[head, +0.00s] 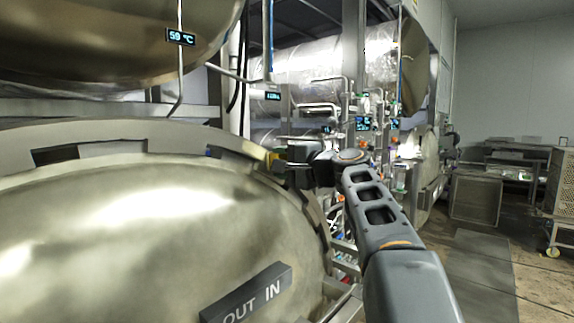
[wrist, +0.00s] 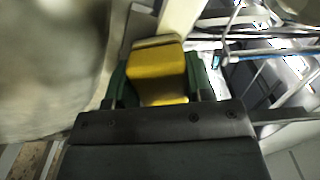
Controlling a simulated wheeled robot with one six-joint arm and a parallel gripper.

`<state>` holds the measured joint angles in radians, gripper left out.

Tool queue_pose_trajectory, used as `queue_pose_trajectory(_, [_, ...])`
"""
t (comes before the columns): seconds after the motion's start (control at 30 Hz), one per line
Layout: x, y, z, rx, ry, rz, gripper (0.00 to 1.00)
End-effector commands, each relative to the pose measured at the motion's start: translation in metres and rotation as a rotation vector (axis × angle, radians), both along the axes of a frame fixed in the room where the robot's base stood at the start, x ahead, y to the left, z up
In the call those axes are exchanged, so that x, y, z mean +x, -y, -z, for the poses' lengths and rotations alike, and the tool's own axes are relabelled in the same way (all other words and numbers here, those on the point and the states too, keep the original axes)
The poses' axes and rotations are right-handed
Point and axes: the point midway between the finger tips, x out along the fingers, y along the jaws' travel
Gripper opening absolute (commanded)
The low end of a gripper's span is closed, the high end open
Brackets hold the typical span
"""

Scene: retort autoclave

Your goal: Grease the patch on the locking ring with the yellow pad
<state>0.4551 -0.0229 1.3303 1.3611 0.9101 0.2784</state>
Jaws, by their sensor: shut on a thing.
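The yellow pad (wrist: 158,78) is a block held between the two green fingers of my gripper (wrist: 157,88) in the wrist view. In the head view the pad (head: 271,157) is a small yellow spot at my gripper (head: 280,161), by the right upper part of the locking ring (head: 178,137). The ring is a pale metal band with slots around the domed door (head: 150,215). In the wrist view the pad's far end is close to a pale metal edge (wrist: 180,28); I cannot tell whether they touch. I cannot make out the greased patch.
A label plate reading "OUT IN" (head: 247,297) sticks out from the door. A large metal vessel (head: 120,35) hangs above the ring, with a 59 °C display (head: 180,37). Pipes and valves stand behind my arm. Open floor (head: 480,265) lies to the right.

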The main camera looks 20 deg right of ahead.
Motion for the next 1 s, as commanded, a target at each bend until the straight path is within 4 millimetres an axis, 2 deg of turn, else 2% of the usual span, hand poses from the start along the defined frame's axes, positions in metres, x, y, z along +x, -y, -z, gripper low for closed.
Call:
queue_pose_trajectory(0.2, [-0.008, -0.016, -0.009, 0.0, 0.0, -0.002, 0.29])
queue_pose_trajectory(0.47, [-0.011, -0.022, -0.012, 0.0, 0.0, 0.0, 0.29])
queue_pose_trajectory(0.8, [-0.021, -0.046, -0.025, 0.0, 0.0, -0.002, 0.29])
queue_pose_trajectory(1.0, [-0.023, -0.053, -0.028, 0.0, -0.001, 0.0, 0.29])
